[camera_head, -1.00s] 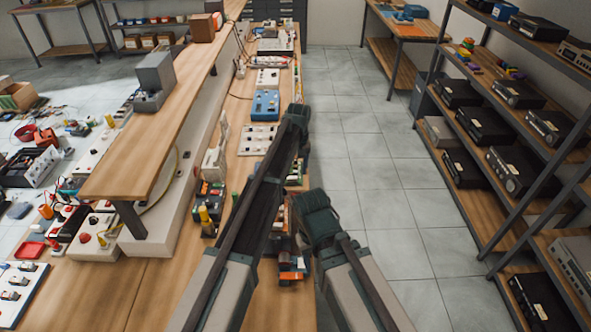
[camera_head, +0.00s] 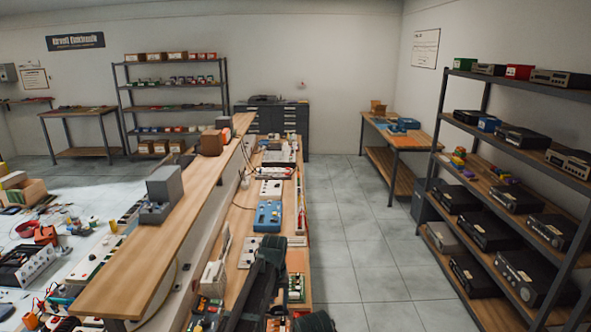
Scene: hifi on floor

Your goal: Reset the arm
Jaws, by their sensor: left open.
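My left gripper (camera_head: 266,262) is dark and shows at the bottom middle of the head view, low over the long workbench. It is open, and I see nothing held in it. The rest of my left arm is cut off by the bottom edge. A dark part of my right arm shows at the bottom edge, right of the left gripper; no right gripper fingers can be seen.
The long wooden workbench (camera_head: 238,218) carries a blue device (camera_head: 268,215) and several boxes, with a raised wooden shelf (camera_head: 190,215) along its left. A metal rack (camera_head: 513,155) of black devices stands right. The tiled aisle (camera_head: 365,235) is clear. A side table (camera_head: 398,135) stands behind.

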